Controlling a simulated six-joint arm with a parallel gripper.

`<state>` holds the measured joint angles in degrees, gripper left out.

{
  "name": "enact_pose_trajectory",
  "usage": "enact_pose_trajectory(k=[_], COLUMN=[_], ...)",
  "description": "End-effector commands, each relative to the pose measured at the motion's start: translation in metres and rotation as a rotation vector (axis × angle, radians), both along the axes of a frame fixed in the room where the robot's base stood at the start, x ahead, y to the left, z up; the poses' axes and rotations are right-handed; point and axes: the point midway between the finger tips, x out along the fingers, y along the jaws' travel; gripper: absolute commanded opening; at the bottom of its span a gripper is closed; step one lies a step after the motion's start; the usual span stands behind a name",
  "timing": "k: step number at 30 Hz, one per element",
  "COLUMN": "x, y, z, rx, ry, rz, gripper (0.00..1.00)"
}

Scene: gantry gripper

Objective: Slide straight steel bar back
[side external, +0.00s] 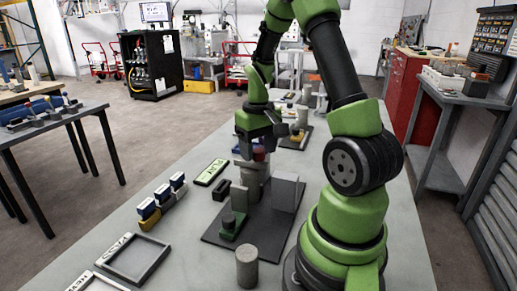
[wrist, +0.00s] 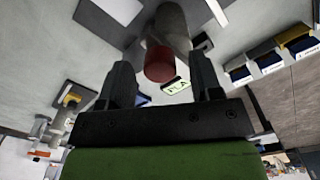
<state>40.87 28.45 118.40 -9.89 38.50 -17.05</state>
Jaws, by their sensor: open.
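My gripper (side external: 262,148) is open, low over a dark plate (side external: 225,236) on the grey table. In the wrist view a grey cylinder with a red end (wrist: 159,64) lies between the open fingers (wrist: 162,72), with gaps visible on both sides. I cannot tell for sure which part is the straight steel bar; the jaws partly hide the top of the stack.
On the plate, a tall grey block (side external: 287,192) stands right of the post and a green block (side external: 233,226) in front. A loose grey cylinder (side external: 247,267) stands nearer.

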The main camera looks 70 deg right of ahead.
Motion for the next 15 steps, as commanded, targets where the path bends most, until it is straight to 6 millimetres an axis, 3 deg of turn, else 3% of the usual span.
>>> enact_pose_trajectory(k=[10,15], x=[0.0000,0.0000], y=[0.0000,0.0000], z=[-0.0042,-0.0040], rx=[-0.001,-0.001], ry=[-0.001,-0.001], rz=[0.000,0.000], gripper=[0.57,0.18])
